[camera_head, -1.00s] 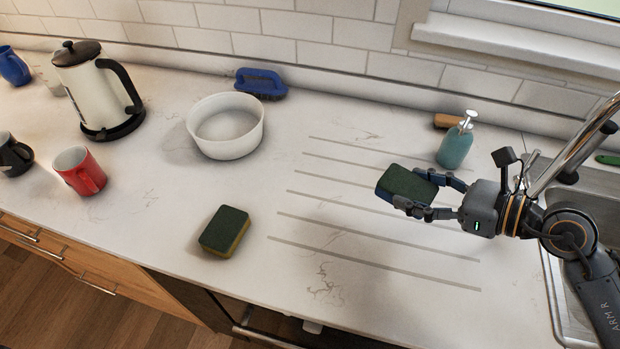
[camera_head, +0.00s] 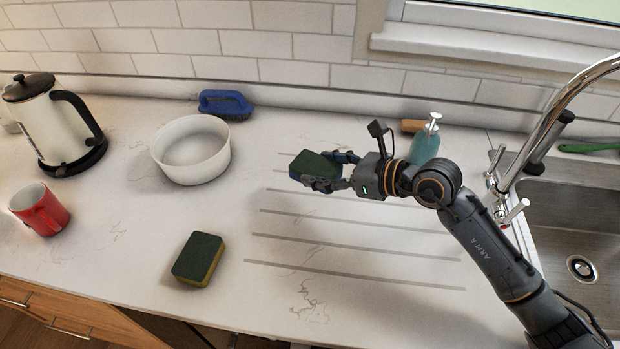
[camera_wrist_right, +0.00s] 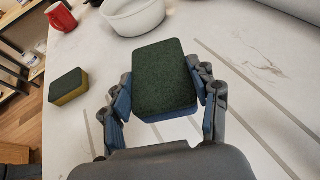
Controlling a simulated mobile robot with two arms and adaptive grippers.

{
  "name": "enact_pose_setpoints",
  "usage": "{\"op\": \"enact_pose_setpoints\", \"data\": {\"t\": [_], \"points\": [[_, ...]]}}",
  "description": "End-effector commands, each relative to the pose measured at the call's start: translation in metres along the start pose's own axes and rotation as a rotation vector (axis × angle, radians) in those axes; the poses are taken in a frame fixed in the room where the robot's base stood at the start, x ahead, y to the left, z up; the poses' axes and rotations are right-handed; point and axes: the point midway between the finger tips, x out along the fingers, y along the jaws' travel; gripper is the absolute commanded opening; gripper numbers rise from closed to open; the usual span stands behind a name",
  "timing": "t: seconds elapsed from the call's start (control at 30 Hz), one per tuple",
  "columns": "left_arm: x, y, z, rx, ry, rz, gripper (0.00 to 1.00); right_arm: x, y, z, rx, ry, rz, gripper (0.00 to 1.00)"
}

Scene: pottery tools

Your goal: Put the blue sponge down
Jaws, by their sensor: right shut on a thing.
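The blue sponge (camera_head: 316,166) has a dark green top and blue sides. My right gripper (camera_head: 322,170) is shut on it, over the grooved part of the counter, right of the white bowl. In the right wrist view the blue sponge (camera_wrist_right: 165,80) sits between the two fingers of the right gripper (camera_wrist_right: 163,95), green side toward the camera. Whether its underside touches the counter cannot be told. A second sponge (camera_head: 198,258), green on yellow, lies on the counter nearer the front; it also shows in the right wrist view (camera_wrist_right: 68,87). My left gripper is not in view.
The white bowl (camera_head: 192,150), a blue brush (camera_head: 225,104), a kettle (camera_head: 55,125) and a red mug (camera_head: 40,208) stand to the left. A teal soap bottle (camera_head: 424,147) stands behind my right arm. The sink (camera_head: 580,215) is at right. The front grooved counter is clear.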

Motion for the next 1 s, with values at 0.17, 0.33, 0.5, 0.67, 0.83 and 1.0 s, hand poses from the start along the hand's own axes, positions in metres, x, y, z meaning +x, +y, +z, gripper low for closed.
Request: {"op": "enact_pose_setpoints", "data": {"t": [0.17,0.33,0.5,0.67,0.83,1.0], "points": [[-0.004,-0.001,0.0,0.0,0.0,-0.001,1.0,0.03,-0.003,-0.016,0.005,-0.001,0.001,0.31],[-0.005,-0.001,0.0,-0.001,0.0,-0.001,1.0,0.042,-0.004,-0.023,0.002,-0.001,0.001,0.31],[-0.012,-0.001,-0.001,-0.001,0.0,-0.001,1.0,0.053,-0.004,-0.044,0.004,0.002,0.001,0.31],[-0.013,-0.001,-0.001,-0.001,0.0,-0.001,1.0,0.057,-0.005,-0.054,0.001,-0.001,0.0,0.31],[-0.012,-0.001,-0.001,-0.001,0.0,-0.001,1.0,0.057,-0.005,-0.054,0.0,-0.001,0.0,0.31],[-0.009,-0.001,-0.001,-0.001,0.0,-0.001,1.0,0.058,-0.005,-0.058,0.0,-0.001,0.0,0.62]]}}
